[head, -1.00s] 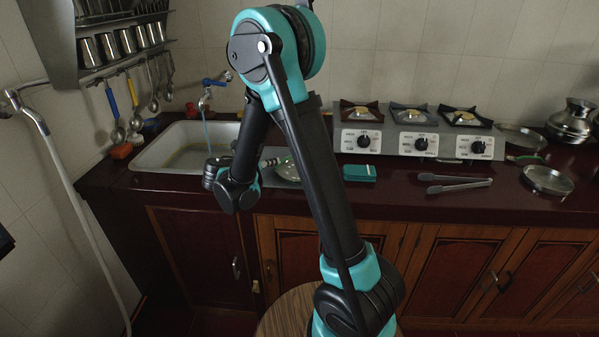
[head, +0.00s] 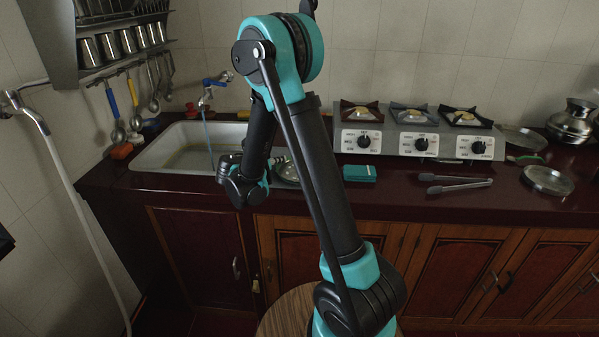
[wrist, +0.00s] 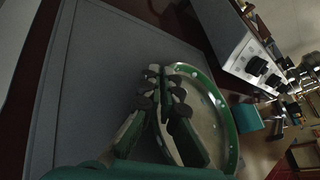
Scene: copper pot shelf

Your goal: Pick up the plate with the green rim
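The plate with the green rim (wrist: 219,110) shows in the wrist view, right of centre. It is pale and round, with light spots on its green band. My gripper (wrist: 167,84) is at the plate's left edge, its fingertips drawn close together with the rim between the fingers. It looks shut on the rim; the contact itself is partly hidden by the fingers. In the head view, a plate (head: 288,173) shows just right of my wrist, partly hidden by my arm, and my fingers cannot be made out there.
The sink (head: 165,160) lies left of my wrist, with a tap above it. Right of my arm are a teal box (head: 360,173), tongs (head: 455,186), a stove (head: 418,143) and a round metal dish (head: 548,180). The counter's front edge runs below my wrist.

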